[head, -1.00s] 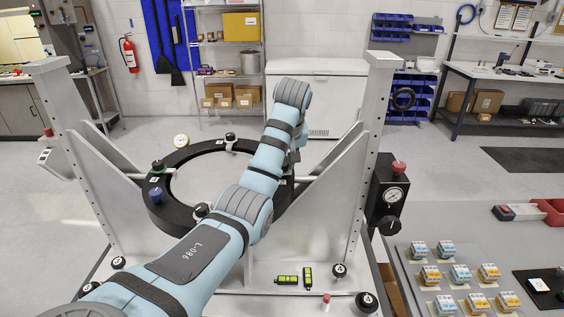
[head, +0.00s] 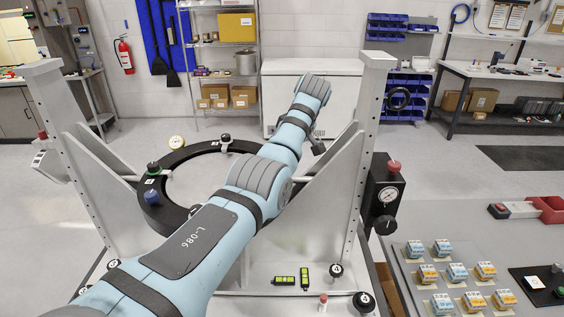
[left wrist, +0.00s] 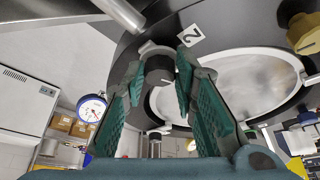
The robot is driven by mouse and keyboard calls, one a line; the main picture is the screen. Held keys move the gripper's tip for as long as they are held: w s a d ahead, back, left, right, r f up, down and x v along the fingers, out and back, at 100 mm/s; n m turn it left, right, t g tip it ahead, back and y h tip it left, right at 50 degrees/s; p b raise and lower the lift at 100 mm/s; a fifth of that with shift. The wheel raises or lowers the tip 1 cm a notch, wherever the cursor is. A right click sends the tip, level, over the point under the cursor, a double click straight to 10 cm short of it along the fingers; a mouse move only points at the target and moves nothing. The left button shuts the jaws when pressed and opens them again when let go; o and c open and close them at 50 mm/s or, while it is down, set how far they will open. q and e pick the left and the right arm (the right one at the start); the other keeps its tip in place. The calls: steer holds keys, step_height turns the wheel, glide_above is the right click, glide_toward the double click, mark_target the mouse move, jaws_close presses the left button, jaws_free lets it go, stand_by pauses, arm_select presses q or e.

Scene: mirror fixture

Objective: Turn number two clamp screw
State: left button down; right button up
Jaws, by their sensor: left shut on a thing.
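The black mirror ring (head: 178,157) with its clamp knobs stands between two grey uprights in the head view; my left arm covers its right side. In the left wrist view a white label with a 2 (left wrist: 190,35) is on the dark ring (left wrist: 130,48). Beside it the dark knob of the number two clamp screw (left wrist: 158,66) sits between the teal fingers of my left gripper (left wrist: 161,80), which is shut on it. In the head view this knob is hidden by my arm. My right gripper is in neither view.
The uprights (head: 362,150) flank the ring. A grey table (head: 455,225) with small blocks is at right.

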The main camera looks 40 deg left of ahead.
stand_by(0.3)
arm_select(q)
steer(key=c, duration=1.4)
jaws_free()
steer(key=shift+a, duration=0.1)
steer(key=shift+o, duration=0.5)
steer(key=shift+a+f, duration=0.1)
steer(key=shift+a, duration=0.1)
steer(key=shift+d, duration=0.1)
steer(key=v, duration=0.7)
steer(key=shift+r, duration=0.3)
steer(key=shift+s, duration=0.1)
steer(key=shift+s+f, duration=0.1)
